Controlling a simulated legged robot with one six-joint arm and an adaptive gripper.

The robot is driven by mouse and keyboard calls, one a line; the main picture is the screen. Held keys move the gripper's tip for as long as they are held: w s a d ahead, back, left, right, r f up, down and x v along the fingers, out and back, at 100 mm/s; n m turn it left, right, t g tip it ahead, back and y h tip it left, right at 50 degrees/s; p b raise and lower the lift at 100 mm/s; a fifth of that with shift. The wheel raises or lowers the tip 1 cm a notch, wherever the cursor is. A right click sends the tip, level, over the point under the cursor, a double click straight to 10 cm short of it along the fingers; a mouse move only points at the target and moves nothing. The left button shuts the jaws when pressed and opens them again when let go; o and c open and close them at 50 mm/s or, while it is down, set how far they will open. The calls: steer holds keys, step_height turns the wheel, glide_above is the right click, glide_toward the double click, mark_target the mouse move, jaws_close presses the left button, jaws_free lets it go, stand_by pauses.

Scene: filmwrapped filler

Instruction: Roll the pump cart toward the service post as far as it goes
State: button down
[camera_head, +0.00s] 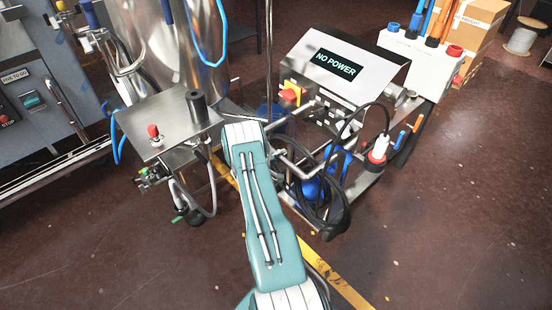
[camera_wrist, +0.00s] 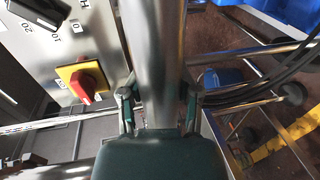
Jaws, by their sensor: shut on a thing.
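The pump cart (camera_head: 375,75) is a steel frame with a sloped hood and a "NO POWER" display, standing right of centre in the head view. In the wrist view, its panel (camera_wrist: 45,50) with a red and yellow switch (camera_wrist: 88,80) is at upper left. My gripper (camera_wrist: 158,108) is shut on a steel handle bar (camera_wrist: 153,45), one finger on each side. My arm hides most of the gripper in the head view. A white box (camera_head: 412,60) with blue and red fittings and cables stands right behind the cart; I cannot tell if it is the service post.
Black cable (camera_head: 330,215) hangs in loops on the cart. A yellow line (camera_head: 345,285) crosses the floor. Floor at right is clear; cardboard boxes (camera_head: 480,40) stand behind.

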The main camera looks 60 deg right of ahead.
steer(key=shift+s+d, duration=0.15)
steer(key=shift+d, duration=0.25)
steer(key=shift+c, duration=2.4)
jaws_free()
steer(key=shift+o, duration=0.7)
steer(key=v, duration=1.3)
